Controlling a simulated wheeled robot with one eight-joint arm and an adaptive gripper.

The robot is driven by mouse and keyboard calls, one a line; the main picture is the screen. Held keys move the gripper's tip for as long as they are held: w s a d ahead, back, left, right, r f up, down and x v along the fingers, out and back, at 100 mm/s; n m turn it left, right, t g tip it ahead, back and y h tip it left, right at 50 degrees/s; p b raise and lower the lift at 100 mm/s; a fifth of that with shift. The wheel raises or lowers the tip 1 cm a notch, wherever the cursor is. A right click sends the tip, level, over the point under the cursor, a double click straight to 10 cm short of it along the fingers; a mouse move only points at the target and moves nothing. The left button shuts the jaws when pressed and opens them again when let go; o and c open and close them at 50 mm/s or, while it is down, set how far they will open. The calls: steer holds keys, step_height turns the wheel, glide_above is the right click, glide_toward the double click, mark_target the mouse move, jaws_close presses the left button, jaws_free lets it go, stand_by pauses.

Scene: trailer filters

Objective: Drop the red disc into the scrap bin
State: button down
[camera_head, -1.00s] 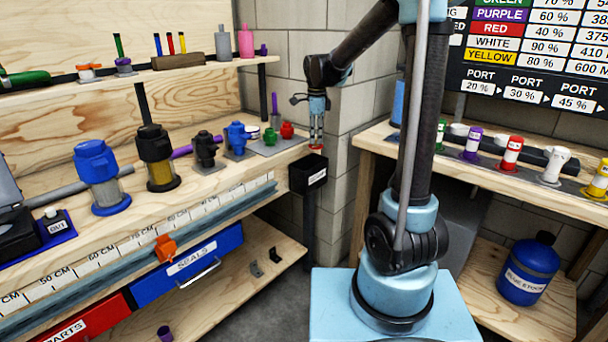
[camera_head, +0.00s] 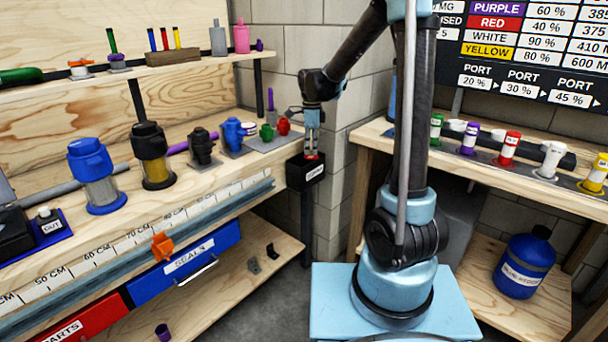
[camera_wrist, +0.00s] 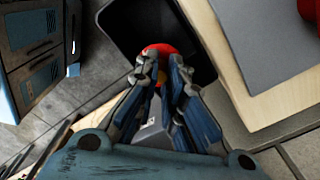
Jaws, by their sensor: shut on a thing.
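My gripper (camera_head: 313,151) is shut on the red disc, with its fingers pointing down over the black scrap bin (camera_head: 304,176). In the wrist view the red disc (camera_wrist: 158,49) shows between the fingertips of my gripper (camera_wrist: 162,70), inside the outline of the bin's opening (camera_wrist: 120,28). In the head view only a small bit of red shows at the fingertips, near the bin's rim. I cannot tell exactly how high the disc is relative to the rim. The fingers hide part of the disc.
The bin stands at the right end of the wooden workbench (camera_head: 240,172), whose edge is close beside my gripper. Red and green fittings (camera_head: 283,126) sit on a grey plate there. A second bench (camera_head: 480,172) with coloured canisters is at the right.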

steer(key=c, duration=1.6)
jaws_free()
step_height(320, 180, up, 12)
